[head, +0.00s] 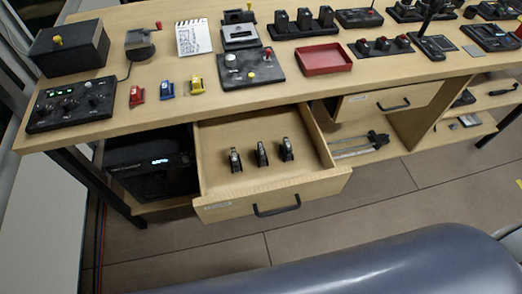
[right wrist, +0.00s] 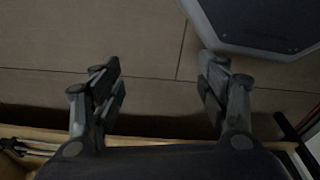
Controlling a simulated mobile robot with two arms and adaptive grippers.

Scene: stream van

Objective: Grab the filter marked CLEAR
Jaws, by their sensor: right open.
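Three small dark upright pieces with pale tops stand in a row in the open wooden drawer (head: 225,190): a left one (head: 235,160), a middle one (head: 262,154) and a right one (head: 287,149). They may be the filters, but any marking on them is too small to read, so I cannot tell which is CLEAR. My right gripper (right wrist: 160,88) shows in the right wrist view, open and empty, its two fingers wide apart over the floor. Neither gripper shows in the head view, and my left gripper is not in view.
The drawer sticks out below the wooden bench (head: 330,70). On the bench are small red (head: 136,95), blue (head: 167,90) and yellow (head: 196,85) pieces, a red tray (head: 323,59), a note (head: 194,37) and control boxes. Tiled floor (head: 380,185) in front is clear.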

